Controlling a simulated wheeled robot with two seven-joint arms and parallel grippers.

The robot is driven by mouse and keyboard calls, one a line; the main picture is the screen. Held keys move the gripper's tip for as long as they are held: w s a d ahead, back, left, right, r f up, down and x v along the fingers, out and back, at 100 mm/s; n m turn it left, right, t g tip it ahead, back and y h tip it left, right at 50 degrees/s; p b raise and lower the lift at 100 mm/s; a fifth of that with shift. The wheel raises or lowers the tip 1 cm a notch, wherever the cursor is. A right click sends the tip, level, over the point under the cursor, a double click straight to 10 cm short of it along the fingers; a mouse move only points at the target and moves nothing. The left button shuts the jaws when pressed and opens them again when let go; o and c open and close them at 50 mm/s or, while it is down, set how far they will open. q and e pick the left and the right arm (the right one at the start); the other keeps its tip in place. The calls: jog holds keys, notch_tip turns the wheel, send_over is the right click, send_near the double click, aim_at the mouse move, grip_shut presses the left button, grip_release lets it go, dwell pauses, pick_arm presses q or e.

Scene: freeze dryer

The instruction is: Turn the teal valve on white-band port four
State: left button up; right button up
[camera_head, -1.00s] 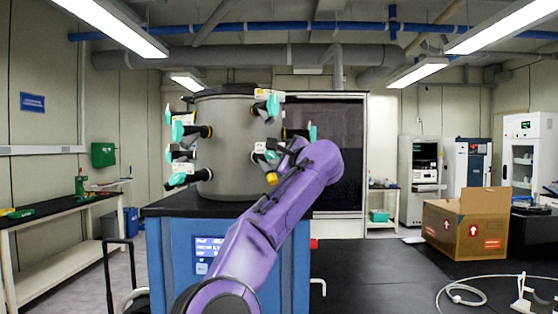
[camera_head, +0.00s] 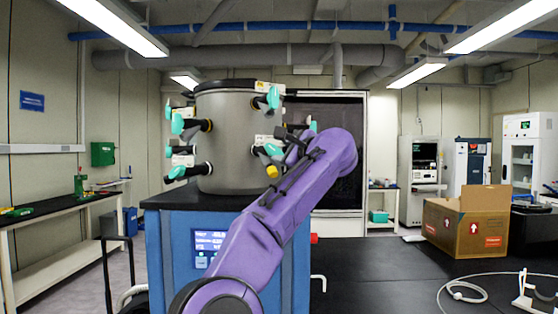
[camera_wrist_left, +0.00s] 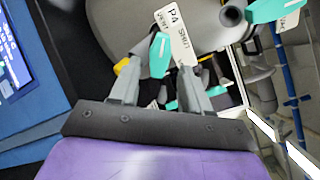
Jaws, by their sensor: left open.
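The grey freeze-dryer drum (camera_head: 228,150) carries several ports with teal valves and white labels. In the left wrist view, a white label (camera_wrist_left: 176,37) reads "P4" and "SHUT", and a teal valve (camera_wrist_left: 160,55) stands beside it. My left gripper (camera_wrist_left: 163,62) is open, and this valve appears between its fingertips. I cannot tell whether the fingers touch it. Another teal piece (camera_wrist_left: 190,98) shows partly behind the right finger. In the head view, the lower right port's teal valve (camera_head: 273,150) is close to my left gripper (camera_head: 281,142), which is partly hidden by my purple arm. My right gripper is out of view.
Other teal valves stick out near the grip, including one above (camera_head: 273,97) and one at the wrist view's upper right (camera_wrist_left: 268,10). The blue cabinet (camera_head: 180,255) stands below the drum. A cardboard box (camera_head: 455,228) sits on the black bench at right.

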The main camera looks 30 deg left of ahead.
aim_at(276, 151)
pick_arm(q)
jog(key=b+v, duration=0.2)
jog(key=v, duration=0.4)
jog(key=shift+s+d, duration=0.25)
jog(key=shift+d, duration=0.1)
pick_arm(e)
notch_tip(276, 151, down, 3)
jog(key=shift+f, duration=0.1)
pick_arm(q)
jog(key=shift+n, duration=0.3)
jog(key=p+x, duration=0.9)
jog(key=p, duration=0.1)
jog(key=shift+w+a+r, duration=0.15)
jog(key=shift+w+a, duration=0.05)
jog(key=shift+a, duration=0.2)
jog(key=shift+w+a+p, duration=0.15)
jog(key=shift+a+p, duration=0.05)
jog(key=shift+p, duration=0.1)
jog(key=shift+w+d, duration=0.15)
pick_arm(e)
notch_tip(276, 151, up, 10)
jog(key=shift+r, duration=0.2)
